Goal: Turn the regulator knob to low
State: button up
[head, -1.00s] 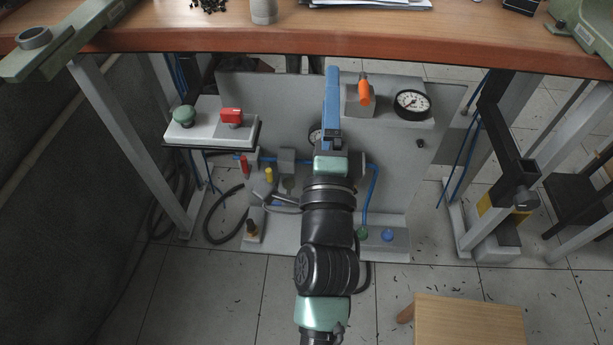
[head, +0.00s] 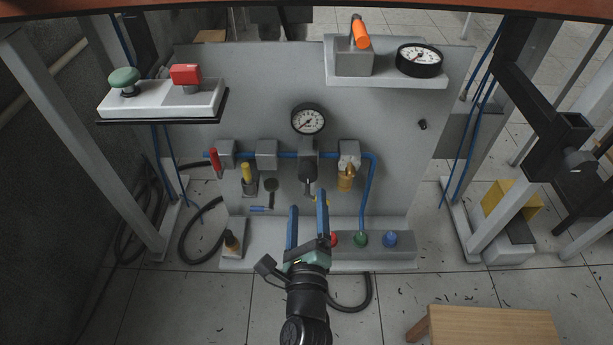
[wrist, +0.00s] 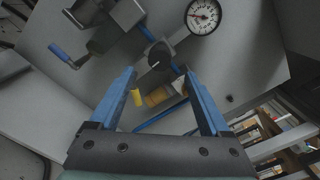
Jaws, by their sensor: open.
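The regulator (head: 308,163) sits on the blue pipe of the grey panel, under a round white-faced gauge (head: 308,119). Its dark knob (head: 307,184) points down and out. In the wrist view the black knob (wrist: 157,54) shows ahead, between the fingertips, with a small pale mark on it. I cannot read its setting. My gripper (head: 307,202) has two blue fingers, spread apart with nothing between them, just below and in front of the knob. In the wrist view my gripper (wrist: 158,74) appears apart from the knob.
A brass-coloured bowl unit (head: 346,178) hangs right of the regulator. Red, green (head: 361,239) and blue (head: 390,239) buttons sit low right. A wooden stool (head: 485,326) stands front right.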

aim_at(307, 178)
jog(key=w+b, duration=0.1)
jog(key=w, duration=0.7)
jog(key=shift+w+b, duration=0.35)
jog(key=shift+b, duration=0.05)
grip_shut()
